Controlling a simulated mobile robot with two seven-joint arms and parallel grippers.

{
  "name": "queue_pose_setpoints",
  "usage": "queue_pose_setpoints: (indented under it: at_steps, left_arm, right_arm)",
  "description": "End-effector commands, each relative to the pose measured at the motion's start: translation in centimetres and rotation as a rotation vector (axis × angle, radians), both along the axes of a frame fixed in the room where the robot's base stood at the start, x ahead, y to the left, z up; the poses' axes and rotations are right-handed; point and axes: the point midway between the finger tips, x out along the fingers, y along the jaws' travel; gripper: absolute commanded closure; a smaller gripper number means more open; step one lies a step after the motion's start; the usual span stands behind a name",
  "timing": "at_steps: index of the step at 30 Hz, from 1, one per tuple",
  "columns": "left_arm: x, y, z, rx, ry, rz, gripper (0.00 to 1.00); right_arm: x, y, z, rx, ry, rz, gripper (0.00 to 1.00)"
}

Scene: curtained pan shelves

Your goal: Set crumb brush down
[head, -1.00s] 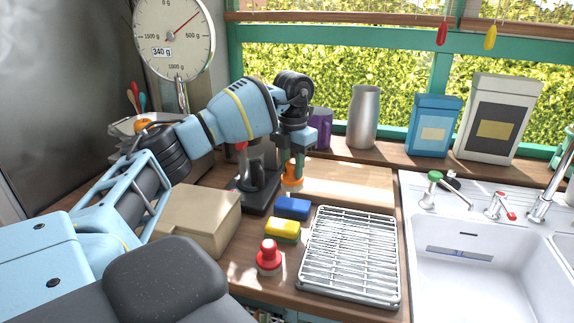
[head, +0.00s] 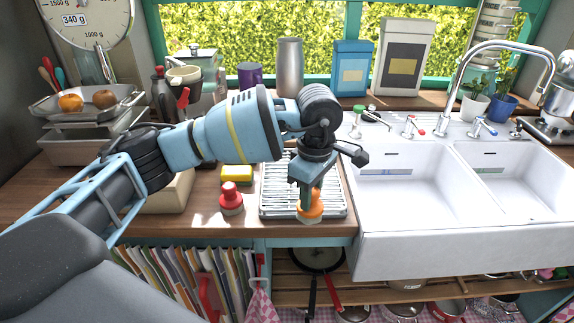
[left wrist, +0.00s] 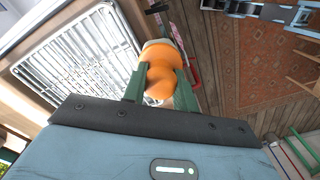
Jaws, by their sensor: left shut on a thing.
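My left gripper (head: 308,190) is shut on the orange crumb brush (head: 311,208), which hangs upright below the fingers. In the head view the brush overlaps the front right part of the metal drying rack (head: 275,198); I cannot tell whether it touches it. In the left wrist view the brush (left wrist: 160,75) sits between the green fingers (left wrist: 160,88), with the rack (left wrist: 80,55) to the left and the floor beyond to the right. The brush's lower end is pale. My right gripper is not in view.
A red-knobbed object (head: 231,200) and a yellow sponge (head: 237,174) stand left of the rack. The white double sink (head: 400,190) lies to the right. The counter's front edge (head: 290,238) is close, with pans and folders below it. Bare counter (head: 203,215) shows at the left.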

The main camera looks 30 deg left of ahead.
Motion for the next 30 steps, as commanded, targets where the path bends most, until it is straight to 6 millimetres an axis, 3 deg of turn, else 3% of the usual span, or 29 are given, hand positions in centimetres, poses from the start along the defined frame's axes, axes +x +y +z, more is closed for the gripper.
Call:
queue_pose_setpoints:
  at_steps: [3, 9, 15, 22, 30]
  left_arm:
    - [-2.0, -1.6, -1.2, 0.0, 0.004, -0.307, 0.93]
    - [-5.4, -2.6, -2.9, -0.004, 0.011, -0.798, 0.93]
    - [-8.2, -1.1, -4.5, -0.01, 0.014, -1.193, 0.93]
    - [-9.7, 2.4, -5.4, -0.01, 0.014, -1.393, 0.93]
    - [-10.0, 3.1, -5.6, -0.01, 0.013, -1.426, 0.93]
  right_arm:
    - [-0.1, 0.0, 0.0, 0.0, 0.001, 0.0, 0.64]
    - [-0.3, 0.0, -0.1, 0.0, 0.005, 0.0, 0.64]
    - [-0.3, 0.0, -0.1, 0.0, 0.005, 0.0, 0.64]
    - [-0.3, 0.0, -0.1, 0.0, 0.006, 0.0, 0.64]
    - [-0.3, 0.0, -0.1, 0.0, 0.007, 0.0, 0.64]
